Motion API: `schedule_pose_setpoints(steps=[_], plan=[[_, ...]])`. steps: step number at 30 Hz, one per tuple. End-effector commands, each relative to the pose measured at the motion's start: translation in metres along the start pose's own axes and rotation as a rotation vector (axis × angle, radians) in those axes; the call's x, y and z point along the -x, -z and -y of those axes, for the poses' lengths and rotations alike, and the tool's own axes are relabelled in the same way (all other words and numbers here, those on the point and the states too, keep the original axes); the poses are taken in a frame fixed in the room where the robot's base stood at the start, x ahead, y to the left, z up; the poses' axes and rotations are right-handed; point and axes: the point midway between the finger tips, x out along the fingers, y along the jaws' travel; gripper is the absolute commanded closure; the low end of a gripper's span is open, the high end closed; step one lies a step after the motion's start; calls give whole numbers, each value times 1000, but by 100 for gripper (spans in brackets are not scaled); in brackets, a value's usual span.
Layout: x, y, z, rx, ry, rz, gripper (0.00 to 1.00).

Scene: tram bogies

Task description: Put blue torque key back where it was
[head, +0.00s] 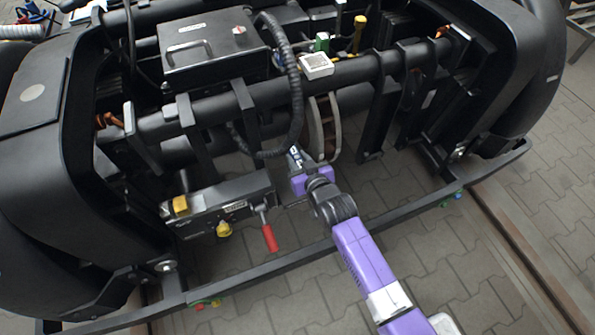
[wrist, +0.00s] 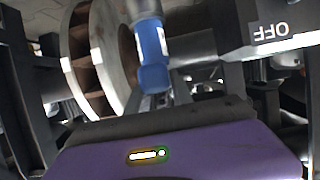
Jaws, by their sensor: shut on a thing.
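The blue torque key (wrist: 153,60) shows in the wrist view as a blue handle with a pale band, just beyond my gripper's purple body. My gripper (wrist: 152,92) is shut on it; the fingertips are mostly hidden. In the head view my gripper (head: 296,163) is low in the middle of the bogie, below the black corrugated hose and left of the brake disc (head: 323,125). The key is too small there to make out clearly. In the wrist view a grey bar marked OFF (wrist: 280,40) lies right of the key.
A panel (head: 215,200) with a red-handled lever (head: 268,232) and yellow knobs stands left of my gripper. A black box (head: 213,45), a small white box (head: 316,65) and a yellow-topped part (head: 360,32) sit above. A long front rail (head: 400,213) runs under my arm.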

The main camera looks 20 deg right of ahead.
Motion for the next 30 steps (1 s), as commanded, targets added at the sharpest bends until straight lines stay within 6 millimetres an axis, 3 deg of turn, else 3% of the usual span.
schedule_pose_setpoints(steps=[5, 12, 24, 25, 28, 30], plan=[[-5, -8, 0, 0, 0, -5, 100], [-17, -37, 0, 0, 0, -5, 100], [-18, -40, 0, 0, 0, -5, 100], [-17, -41, 0, 0, 0, -2, 69], [-17, -41, 0, 0, 0, -2, 51], [-17, -41, 0, 0, 0, -2, 51]])
